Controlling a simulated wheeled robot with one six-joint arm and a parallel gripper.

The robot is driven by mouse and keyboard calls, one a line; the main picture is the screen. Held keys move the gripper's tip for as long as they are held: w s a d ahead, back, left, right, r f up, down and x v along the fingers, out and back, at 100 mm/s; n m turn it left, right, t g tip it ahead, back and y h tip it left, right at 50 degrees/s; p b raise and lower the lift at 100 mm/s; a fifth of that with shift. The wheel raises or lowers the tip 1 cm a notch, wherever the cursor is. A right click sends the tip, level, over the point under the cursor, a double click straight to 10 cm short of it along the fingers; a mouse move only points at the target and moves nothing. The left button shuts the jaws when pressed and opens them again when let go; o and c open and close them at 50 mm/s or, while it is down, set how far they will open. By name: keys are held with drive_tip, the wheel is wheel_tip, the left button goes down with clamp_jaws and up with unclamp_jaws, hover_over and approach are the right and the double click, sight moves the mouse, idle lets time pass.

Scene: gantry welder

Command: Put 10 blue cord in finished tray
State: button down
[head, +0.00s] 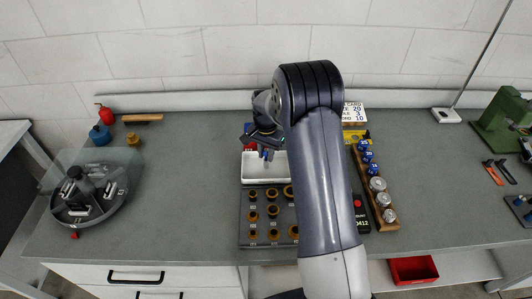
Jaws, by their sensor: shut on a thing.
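My gripper (264,142) is over the white tray (252,178) in the middle of the bench, pointing down. It is shut on a small blue piece (268,154), which hangs at the tray's opening. I cannot read a mark on this piece or tell whether it touches the tray. Several blue pieces (368,157) with white marks stand in a wooden rack (384,212) right of my arm. My arm hides part of the tray's right side.
A dark board with several brass-coloured rings (252,213) lies in front of the tray. A card (353,112) with numbers stands behind. A round glass-covered fixture (92,200) is at left, a green machine (502,122) at right. Bare bench lies left of the tray.

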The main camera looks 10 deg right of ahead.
drive_tip(key=shift+f+b, duration=0.3)
drive_tip(key=shift+f, duration=0.2)
drive_tip(key=c, duration=1.1)
unclamp_jaws()
drive_tip(key=shift+c, duration=0.2)
wheel_tip(320, 180, up, 11)
drive_tip(key=shift+f+b, duration=0.1)
drive_tip(key=shift+b, duration=0.8)
wheel_tip(320, 180, down, 10)
drive_tip(key=shift+f+p, duration=0.25)
drive_tip(key=shift+p, duration=0.7)
drive_tip(key=shift+r+p, duration=0.35)
